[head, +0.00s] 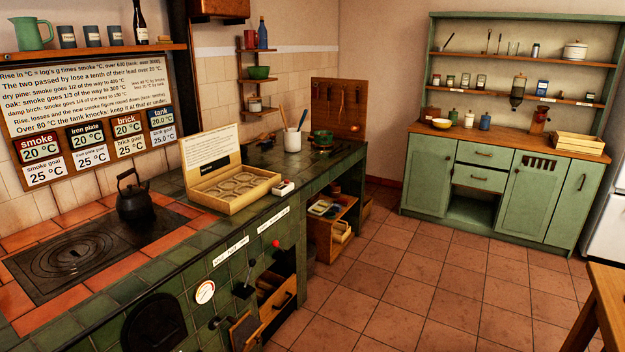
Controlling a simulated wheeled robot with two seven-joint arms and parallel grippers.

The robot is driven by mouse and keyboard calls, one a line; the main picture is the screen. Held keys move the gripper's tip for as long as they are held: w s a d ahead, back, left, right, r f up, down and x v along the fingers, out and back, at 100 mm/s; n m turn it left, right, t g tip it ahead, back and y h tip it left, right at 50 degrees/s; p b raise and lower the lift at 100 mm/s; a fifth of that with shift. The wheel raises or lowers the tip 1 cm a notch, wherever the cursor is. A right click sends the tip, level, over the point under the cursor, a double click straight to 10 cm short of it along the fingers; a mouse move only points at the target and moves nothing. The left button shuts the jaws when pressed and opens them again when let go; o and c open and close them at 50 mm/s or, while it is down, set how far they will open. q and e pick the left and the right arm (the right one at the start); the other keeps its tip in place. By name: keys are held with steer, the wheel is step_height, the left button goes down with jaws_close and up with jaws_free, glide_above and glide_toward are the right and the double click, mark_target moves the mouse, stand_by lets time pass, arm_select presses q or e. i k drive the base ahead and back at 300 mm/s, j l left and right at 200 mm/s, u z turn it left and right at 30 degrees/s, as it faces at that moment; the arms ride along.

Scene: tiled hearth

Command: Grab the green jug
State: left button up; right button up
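The green jug (32,34) stands upright at the left end of the wooden wall shelf (95,51), in the upper left corner of the head view. It is pale green with a handle on its right side. Several dark cups (92,36) stand in a row to its right, and a dark bottle (140,22) stands beyond them. Nothing hides the jug. Neither of my grippers shows in the head view.
Below the shelf hang a text board (90,90) and temperature cards. The tiled hearth in front holds a stove plate (75,262), a black kettle (132,197) and an open wooden box (232,190). The floor (400,290) to the right is clear. A table corner (605,300) juts in.

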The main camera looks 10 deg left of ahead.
mark_target(29, 38)
steer(key=i+l+u, duration=0.1)
steer(key=i, duration=0.45)
steer(key=i+l+u, duration=0.15)
steer(key=i, duration=0.45)
steer(key=l, duration=0.1)
